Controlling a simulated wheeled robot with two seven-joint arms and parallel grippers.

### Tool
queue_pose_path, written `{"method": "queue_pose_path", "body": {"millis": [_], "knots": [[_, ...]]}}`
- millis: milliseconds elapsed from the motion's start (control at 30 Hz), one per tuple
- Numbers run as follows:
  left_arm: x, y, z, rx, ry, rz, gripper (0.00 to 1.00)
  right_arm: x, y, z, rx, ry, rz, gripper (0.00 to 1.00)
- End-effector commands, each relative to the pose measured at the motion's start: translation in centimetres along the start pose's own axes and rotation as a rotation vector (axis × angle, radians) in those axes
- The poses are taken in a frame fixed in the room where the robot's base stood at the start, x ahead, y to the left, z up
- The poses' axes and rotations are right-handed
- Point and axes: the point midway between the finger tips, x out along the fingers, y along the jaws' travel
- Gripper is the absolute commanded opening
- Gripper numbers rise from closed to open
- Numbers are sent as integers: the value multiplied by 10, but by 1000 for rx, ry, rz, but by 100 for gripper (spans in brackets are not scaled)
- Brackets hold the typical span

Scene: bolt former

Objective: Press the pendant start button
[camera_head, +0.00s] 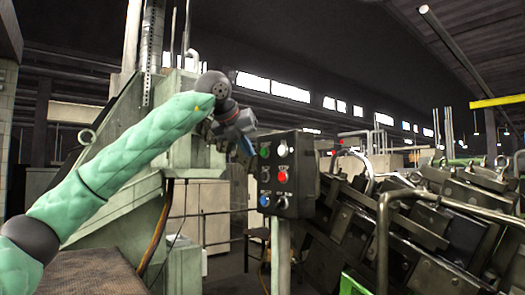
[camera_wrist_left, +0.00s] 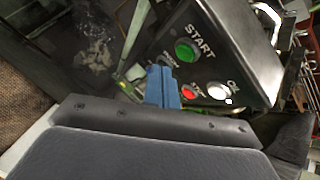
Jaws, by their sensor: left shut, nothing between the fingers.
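The pendant (camera_head: 297,160) is a dark box on a pale post, with several buttons and switches on its face. Its green start button (camera_head: 264,152) is at the upper left of that face in the head view. In the left wrist view the green button (camera_wrist_left: 186,53) sits beside the white word START and looks unobstructed. My left gripper (camera_head: 247,147) is shut and empty, just left of the pendant face at about the green button's height. In the wrist view its blue fingers (camera_wrist_left: 161,75) are below and left of the green button; the exact gap cannot be told.
A red button (camera_head: 283,176) and a blue one (camera_head: 264,200) are also on the pendant face. A white button (camera_wrist_left: 218,90) shows beside the red one in the wrist view. Dark machinery with curved rails (camera_head: 430,215) fills the right. A green machine frame (camera_head: 120,150) stands behind my left arm.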

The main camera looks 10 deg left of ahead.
Motion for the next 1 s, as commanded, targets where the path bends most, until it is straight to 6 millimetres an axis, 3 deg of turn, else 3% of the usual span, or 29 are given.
{"method": "queue_pose_path", "body": {"millis": [300,1000], "knots": [[10,-8,7,0,0,-1,0,0,-1,7,1,-3,-1,63],[10,-7,7,0,-1,0,0,0,0,9,0,-5,0,63]]}}
